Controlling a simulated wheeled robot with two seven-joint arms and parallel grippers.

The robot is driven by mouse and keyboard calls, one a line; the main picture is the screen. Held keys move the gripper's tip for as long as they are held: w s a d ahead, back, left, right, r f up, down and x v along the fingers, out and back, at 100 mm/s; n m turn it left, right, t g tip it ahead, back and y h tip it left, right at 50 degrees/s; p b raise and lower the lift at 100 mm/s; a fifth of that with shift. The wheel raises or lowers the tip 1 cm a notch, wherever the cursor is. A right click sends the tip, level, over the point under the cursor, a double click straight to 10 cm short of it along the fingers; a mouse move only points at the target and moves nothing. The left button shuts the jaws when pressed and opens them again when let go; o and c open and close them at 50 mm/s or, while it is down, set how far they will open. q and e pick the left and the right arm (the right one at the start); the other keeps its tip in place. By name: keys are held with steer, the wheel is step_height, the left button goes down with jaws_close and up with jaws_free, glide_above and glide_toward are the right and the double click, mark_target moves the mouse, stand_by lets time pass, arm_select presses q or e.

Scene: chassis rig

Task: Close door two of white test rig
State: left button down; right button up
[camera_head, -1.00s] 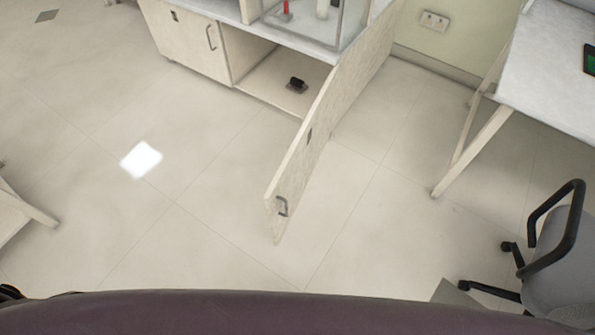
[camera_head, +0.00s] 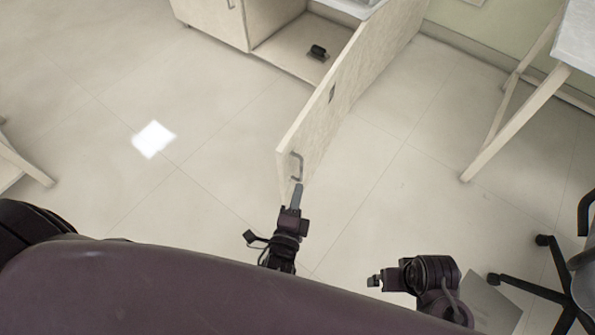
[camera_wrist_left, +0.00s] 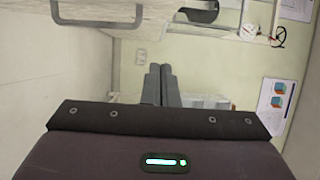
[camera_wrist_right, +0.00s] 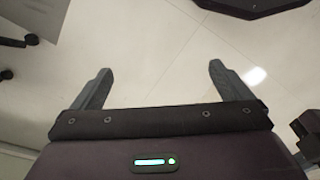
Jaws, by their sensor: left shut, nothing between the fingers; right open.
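The white rig's open door (camera_head: 345,95) stands swung out from the cabinet (camera_head: 255,30), its free edge toward me. A metal handle (camera_head: 297,167) sits near that edge. My left gripper (camera_head: 297,190) is shut and empty, its fingertips just below the handle in the head view; whether they touch the door I cannot tell. In the left wrist view its shut fingers (camera_wrist_left: 160,84) point ahead, and a grey bar like the handle (camera_wrist_left: 97,22) shows above left, apart from them. My right gripper (camera_head: 372,281) is low at the right, away from the door; its open, empty fingers (camera_wrist_right: 160,75) show in the right wrist view.
A closed cabinet door (camera_head: 212,18) is left of the open compartment, which holds a small black object (camera_head: 318,52). A table (camera_head: 510,125) stands at the right, with a wheeled chair (camera_head: 560,290) near it. The floor left of the open door is clear.

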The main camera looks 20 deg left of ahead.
mark_target(291, 156)
arm_select(q)
steer(key=shift+w+a+b, duration=0.25)
steer(key=shift+w+a, duration=0.55)
steer(key=shift+w, duration=0.95)
steer(key=shift+w+a+b, duration=0.25)
steer(key=shift+w+a, duration=0.5)
steer(key=shift+w, duration=1)
steer(key=shift+w+a+b, duration=0.25)
steer(key=shift+w+a, duration=0.55)
steer(key=shift+w, duration=0.95)
arm_select(e)
steer(key=shift+w+a+r+t, duration=0.15)
steer(key=shift+a+r, duration=0.1)
steer(key=shift+r, duration=0.3)
steer(key=shift+s+a+r+t, duration=0.15)
steer(key=shift+a+r, duration=0.1)
steer(key=shift+r, duration=0.3)
arm_select(q)
steer(key=shift+a, duration=0.15)
arm_select(e)
steer(key=shift+w, duration=0.1)
